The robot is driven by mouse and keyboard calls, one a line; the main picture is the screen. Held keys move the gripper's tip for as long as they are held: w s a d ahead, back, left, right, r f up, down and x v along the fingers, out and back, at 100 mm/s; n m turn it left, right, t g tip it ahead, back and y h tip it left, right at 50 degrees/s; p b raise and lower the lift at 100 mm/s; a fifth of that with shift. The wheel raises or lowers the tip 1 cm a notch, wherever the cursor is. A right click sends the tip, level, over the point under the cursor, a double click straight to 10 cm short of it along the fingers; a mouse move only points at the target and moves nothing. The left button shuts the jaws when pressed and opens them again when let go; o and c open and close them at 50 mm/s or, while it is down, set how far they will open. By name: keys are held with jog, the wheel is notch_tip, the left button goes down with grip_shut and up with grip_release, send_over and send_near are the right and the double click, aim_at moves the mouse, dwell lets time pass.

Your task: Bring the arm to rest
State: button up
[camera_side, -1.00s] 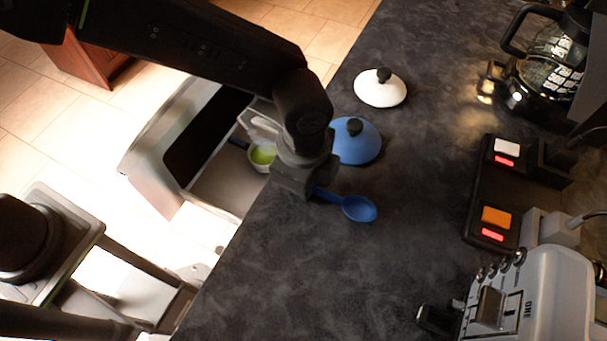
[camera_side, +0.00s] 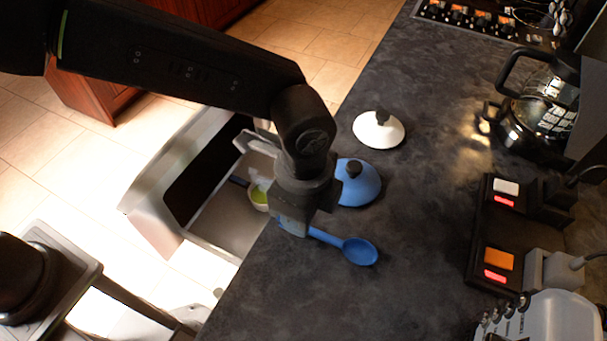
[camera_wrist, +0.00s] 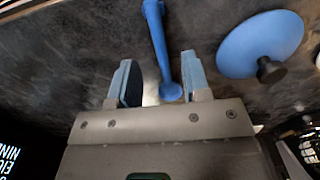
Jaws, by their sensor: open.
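My gripper (camera_side: 291,226) hangs over the counter's left edge with its jaws open. In the wrist view my gripper (camera_wrist: 160,78) has its two blue-padded fingers apart. A blue spoon (camera_side: 360,251) lies on the dark counter, its handle running toward the gripper.
A blue lid (camera_side: 361,187) and white lid (camera_side: 379,131) lie on the counter. An open drawer (camera_side: 150,205) at left holds a bowl with green contents (camera_side: 258,197). A switch strip (camera_side: 495,235) and glass kettle (camera_side: 545,115) are at right. The counter's front middle is clear.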

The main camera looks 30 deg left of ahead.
notch_tip(320, 180, up, 10)
jog(key=w+a+r+n+t, duration=0.1)
jog(key=a+r+n, duration=0.3)
jog(key=a, duration=0.4)
jog(key=s+a+r+n+t+h, duration=0.1)
jog(key=a+n, duration=0.2)
jog(key=a, duration=0.3)
jog(key=s+a+r+n+t, duration=0.1)
jog(key=a+r+n, duration=0.1)
jog(key=a, duration=0.4)
jog(key=s+a+f+n+t+y, duration=0.1)
jog(key=s+a+f+n+t, duration=0.1)
jog(key=s+a+n, duration=0.6)
jog(key=a+f+n, duration=0.1)
jog(key=a, duration=0.3)
jog(key=shift+f+t, duration=0.25)
jog(key=shift+t, duration=0.05)
